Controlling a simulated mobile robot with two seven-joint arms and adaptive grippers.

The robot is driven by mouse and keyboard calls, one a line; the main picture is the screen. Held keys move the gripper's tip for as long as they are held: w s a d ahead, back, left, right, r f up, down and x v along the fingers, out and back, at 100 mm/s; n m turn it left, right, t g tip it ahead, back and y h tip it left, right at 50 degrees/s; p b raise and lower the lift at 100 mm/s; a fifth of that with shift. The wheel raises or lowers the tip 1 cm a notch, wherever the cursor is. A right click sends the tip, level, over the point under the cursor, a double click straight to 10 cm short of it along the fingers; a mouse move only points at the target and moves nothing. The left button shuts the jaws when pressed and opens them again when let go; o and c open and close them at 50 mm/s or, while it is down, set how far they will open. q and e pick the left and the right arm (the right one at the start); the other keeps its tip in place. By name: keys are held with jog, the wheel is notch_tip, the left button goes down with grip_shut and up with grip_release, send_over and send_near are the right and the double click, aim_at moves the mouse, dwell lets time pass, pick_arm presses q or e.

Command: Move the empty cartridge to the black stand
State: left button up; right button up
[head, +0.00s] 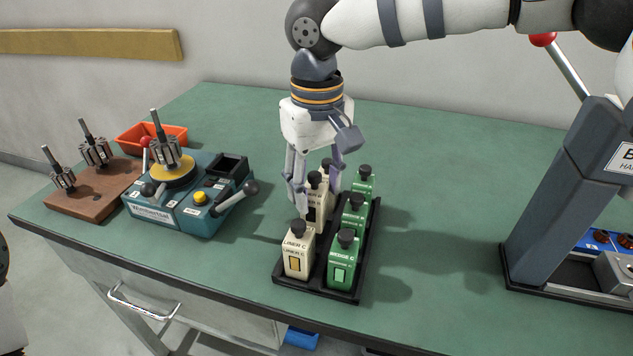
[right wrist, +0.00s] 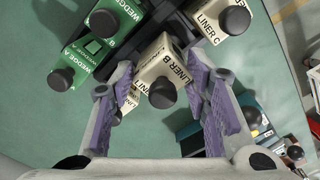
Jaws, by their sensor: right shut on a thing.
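My right gripper (head: 318,190) points down over the black rack (head: 345,296) and is shut on the cream LINER B cartridge (head: 316,214). Its window looks dark, while the cream LINER C cartridge (head: 298,256) in front shows a yellow one. LINER B (right wrist: 168,58) is between the purple finger pads in the right wrist view. It looks upright; I cannot tell whether it is seated or slightly raised. Another cream cartridge is mostly hidden behind my fingers. A black open holder (head: 228,168) sits on the teal winding machine (head: 180,213). My left gripper is not in view.
Several green wedge cartridges (head: 343,262) fill the rack's right row. A wooden block with rotors (head: 95,190) and an orange tray (head: 150,136) are at the left. A tall grey press (head: 560,190) stands at the right. The green table between rack and press is clear.

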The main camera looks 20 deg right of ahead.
jog(key=shift+f, duration=0.15)
jog(key=shift+f, duration=0.35)
jog(key=shift+f, duration=0.8)
jog(key=o, duration=1.3)
jog(key=shift+r+p, duration=0.3)
jog(key=shift+r, duration=1.95)
